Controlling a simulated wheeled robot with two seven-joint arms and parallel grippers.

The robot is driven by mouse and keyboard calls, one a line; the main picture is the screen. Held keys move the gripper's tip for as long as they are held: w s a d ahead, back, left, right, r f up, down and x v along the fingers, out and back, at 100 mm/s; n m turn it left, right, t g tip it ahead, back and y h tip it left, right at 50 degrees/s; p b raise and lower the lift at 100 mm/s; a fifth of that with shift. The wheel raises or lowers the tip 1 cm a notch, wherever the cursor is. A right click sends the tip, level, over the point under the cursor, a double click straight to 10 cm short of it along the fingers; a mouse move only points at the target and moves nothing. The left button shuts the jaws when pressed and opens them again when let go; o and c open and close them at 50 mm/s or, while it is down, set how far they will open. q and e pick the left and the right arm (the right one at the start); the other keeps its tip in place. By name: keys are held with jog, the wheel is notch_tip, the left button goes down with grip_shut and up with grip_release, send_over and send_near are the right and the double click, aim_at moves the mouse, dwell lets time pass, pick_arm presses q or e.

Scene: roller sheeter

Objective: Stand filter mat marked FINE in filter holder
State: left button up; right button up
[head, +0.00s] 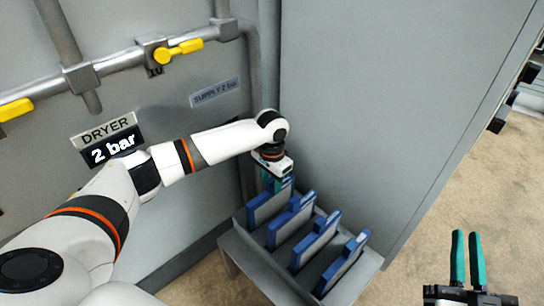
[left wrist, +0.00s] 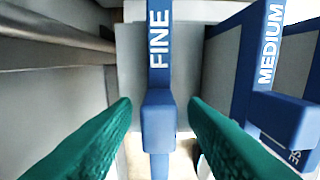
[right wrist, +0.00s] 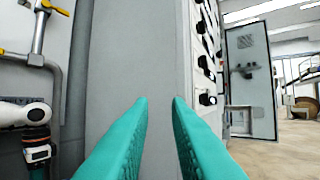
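The filter mat marked FINE (left wrist: 158,65) has a blue edge with white lettering and a blue grip block, and it stands upright. In the head view it is the leftmost mat (head: 262,208) in the grey rack (head: 237,248). My left gripper (left wrist: 160,125) is open, with its green fingers on either side of the grip block and visible gaps to it. In the head view the left gripper (head: 270,180) is over the back left end of the rack. My right gripper (head: 467,258) is open and empty at the lower right, away from the rack. I cannot make out a separate filter holder.
The mat marked MEDIUM (left wrist: 268,45) stands close to the right of FINE. Further blue-edged mats (head: 316,243) stand in the rack beside it. A tall grey cabinet (head: 380,100) rises right behind the rack. The dryer wall with pipes and yellow valves (head: 180,50) is at left.

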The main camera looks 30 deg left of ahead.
pick_arm(q)
notch_tip(320, 180, up, 4)
jog(key=shift+w+f+p, duration=0.1)
jog(key=shift+f+p, duration=0.05)
jog(key=shift+p, duration=0.65)
notch_tip(320, 180, up, 4)
jog(key=shift+f+p, duration=0.1)
jog(key=shift+p, duration=0.6)
jog(key=shift+r, duration=0.2)
pick_arm(e)
notch_tip(320, 180, down, 12)
jog(key=s+d+g+h, duration=0.2)
jog(key=g, duration=0.7)
jog(key=shift+s+d+f+h, duration=0.25)
jog(key=shift+s+d+h, duration=0.05)
jog(key=shift+d+h, duration=0.1)
pick_arm(q)
jog(key=shift+f, duration=0.1)
pick_arm(e)
jog(key=shift+s, duration=0.1)
